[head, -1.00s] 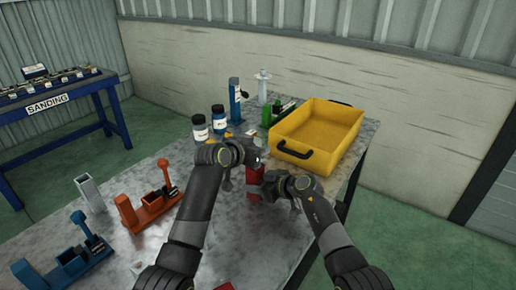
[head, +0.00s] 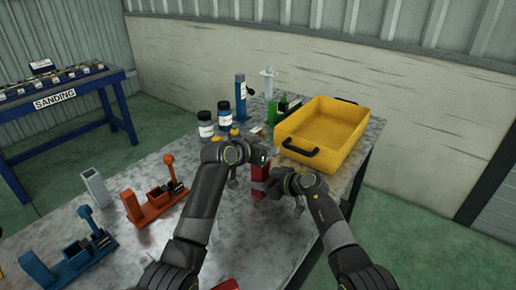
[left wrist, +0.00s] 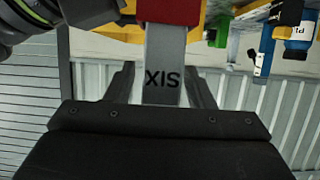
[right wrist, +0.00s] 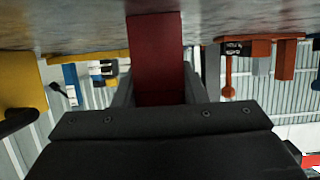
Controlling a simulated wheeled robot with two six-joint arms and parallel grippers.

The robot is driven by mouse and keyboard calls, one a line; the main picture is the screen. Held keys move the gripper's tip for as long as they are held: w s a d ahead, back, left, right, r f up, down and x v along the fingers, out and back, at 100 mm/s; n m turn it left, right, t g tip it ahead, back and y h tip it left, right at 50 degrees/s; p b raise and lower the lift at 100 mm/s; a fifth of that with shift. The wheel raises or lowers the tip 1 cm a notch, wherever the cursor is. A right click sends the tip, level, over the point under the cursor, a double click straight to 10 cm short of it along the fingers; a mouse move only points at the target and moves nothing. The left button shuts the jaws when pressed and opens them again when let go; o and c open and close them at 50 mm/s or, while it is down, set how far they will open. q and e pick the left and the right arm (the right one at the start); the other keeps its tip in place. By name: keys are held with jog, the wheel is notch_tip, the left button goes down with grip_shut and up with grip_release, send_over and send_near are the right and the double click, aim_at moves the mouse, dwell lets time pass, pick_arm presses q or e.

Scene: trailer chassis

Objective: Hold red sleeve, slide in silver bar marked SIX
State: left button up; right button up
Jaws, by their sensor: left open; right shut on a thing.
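The red sleeve (head: 259,173) stands upright near the table's right edge. My right gripper (head: 268,186) is shut on it from the right; the sleeve also shows between its fingers in the right wrist view (right wrist: 157,60). The silver bar marked SIX (left wrist: 165,55) is upright in the left wrist view, its lettering upside down. Its end meets the mouth of the red sleeve (left wrist: 163,10); how deep it sits I cannot tell. My left gripper (head: 262,158) is open, its fingers on both sides of the bar.
A yellow bin (head: 326,135) stands behind and right of my grippers. Two bottles (head: 206,127), a blue post (head: 240,95) and a green piece (head: 277,108) stand at the back. An orange fixture (head: 150,205), a blue fixture (head: 70,262) and a grey tube (head: 95,186) are at left.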

pick_arm(q)
jog(key=shift+s+a+r, duration=0.1)
jog(key=shift+s+r, duration=0.05)
jog(key=shift+r, duration=0.25)
jog(key=v, duration=0.7)
pick_arm(e)
jog(key=o, duration=1.2)
jog(key=shift+o, duration=0.2)
pick_arm(q)
jog(key=shift+r, duration=0.15)
